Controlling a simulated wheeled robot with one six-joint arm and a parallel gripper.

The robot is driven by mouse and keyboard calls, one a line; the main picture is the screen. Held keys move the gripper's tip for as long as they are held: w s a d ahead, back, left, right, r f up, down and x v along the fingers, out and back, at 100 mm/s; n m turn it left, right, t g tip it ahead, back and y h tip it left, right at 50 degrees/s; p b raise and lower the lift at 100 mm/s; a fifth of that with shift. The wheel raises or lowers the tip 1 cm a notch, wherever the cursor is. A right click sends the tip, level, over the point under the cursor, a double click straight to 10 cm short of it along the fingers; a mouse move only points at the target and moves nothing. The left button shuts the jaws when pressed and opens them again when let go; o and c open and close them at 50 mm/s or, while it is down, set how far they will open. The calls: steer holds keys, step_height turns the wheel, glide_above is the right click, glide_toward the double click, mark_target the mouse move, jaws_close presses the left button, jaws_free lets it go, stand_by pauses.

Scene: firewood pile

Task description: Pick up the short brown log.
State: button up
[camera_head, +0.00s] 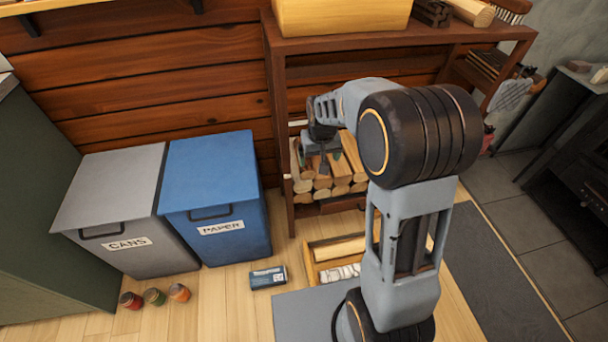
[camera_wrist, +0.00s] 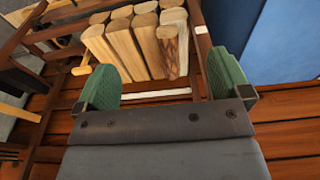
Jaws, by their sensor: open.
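The short brown log (camera_wrist: 169,50) shows in the wrist view, with darker, rougher bark than the pale logs around it. In the head view my gripper (camera_head: 315,156) is at the left front of the stack, and I cannot clearly pick out the brown log there.
Pale logs (camera_wrist: 126,48) lie close beside the brown one in the wooden rack (camera_head: 279,130), whose post stands near the brown log. A blue paper bin (camera_head: 225,240) and grey cans bin (camera_head: 110,185) stand left.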

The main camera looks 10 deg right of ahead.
steer(key=w+f+t+b, duration=0.1)
steer(key=w+f, duration=0.3)
steer(key=w, duration=0.1)
steer(key=w+f+t+b, duration=0.1)
steer(key=w+f+b, duration=0.1)
steer(key=w+f, duration=0.2)
steer(key=w+f+t+b, duration=0.1)
steer(key=w+f+b, duration=0.1)
steer(key=w, duration=0.6)
steer(key=shift+f, duration=0.9)
steer(key=b+x, duration=0.2)
steer(key=x, duration=0.4)
steer(key=shift+w+d+f, duration=0.1)
steer(key=shift+w+f, duration=0.05)
steer(key=shift+w, duration=0.15)
steer(key=shift+b+x, duration=1.3)
steer(key=shift+x, duration=1.8)
steer(key=shift+c, duration=0.3)
steer(key=c, duration=1)
steer(key=shift+c, duration=0.5)
